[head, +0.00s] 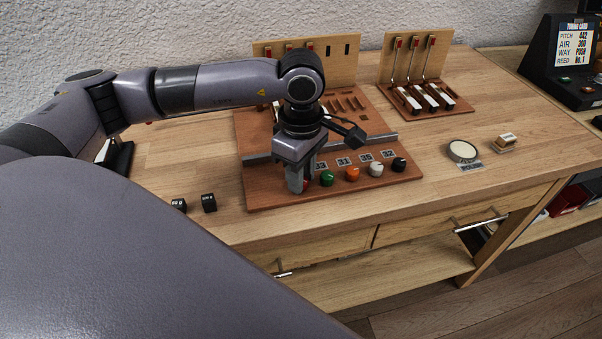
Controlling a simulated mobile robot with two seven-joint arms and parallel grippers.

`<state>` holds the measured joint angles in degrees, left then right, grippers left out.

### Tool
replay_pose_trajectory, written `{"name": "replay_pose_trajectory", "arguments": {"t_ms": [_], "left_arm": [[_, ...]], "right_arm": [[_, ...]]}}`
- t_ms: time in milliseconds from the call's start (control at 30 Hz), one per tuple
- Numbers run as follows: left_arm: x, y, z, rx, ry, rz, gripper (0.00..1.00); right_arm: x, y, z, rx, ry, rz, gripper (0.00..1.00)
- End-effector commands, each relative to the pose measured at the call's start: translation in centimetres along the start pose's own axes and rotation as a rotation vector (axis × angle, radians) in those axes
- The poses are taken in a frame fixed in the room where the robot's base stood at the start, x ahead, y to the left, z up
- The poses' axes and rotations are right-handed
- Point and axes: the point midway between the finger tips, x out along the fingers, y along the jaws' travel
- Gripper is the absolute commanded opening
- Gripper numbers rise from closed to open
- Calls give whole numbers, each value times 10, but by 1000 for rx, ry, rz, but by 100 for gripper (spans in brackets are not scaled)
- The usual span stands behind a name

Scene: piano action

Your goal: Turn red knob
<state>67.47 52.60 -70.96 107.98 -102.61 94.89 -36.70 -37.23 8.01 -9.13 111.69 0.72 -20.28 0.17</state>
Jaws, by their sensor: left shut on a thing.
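The red knob (306,185) is the leftmost of a row of coloured knobs on the front of a reddish-brown wooden board (280,200). Only a small part of it shows beside my gripper's finger. My left gripper (298,187) points straight down over it and is shut on the red knob. The fingers and palm hide most of the knob, so its turn angle cannot be told. My right gripper is not in view.
To the right stand a green knob (327,178), an orange knob (352,174), a white knob (375,169) and a black knob (399,164). Two small black blocks (209,203) lie left of the board. A round pad (462,151) sits on the right.

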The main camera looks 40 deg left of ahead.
Motion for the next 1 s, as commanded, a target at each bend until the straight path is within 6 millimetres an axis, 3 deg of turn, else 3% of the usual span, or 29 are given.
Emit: {"name": "replay_pose_trajectory", "arguments": {"t_ms": [67, 100, 467, 800, 1000], "left_arm": [[-1, 0, 0, 1, -1, 1, 0], [-1, 0, 0, 1, -1, 1, 37], [-4, 1, 0, 2, -2, 2, 38], [-55, 1, 1, 2, -2, 5, 38], [-71, 0, 0, 2, -1, 2, 38]], "right_arm": [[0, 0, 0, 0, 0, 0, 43], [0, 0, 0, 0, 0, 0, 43], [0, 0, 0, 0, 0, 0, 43], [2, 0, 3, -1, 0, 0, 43], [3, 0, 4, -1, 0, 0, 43]]}}
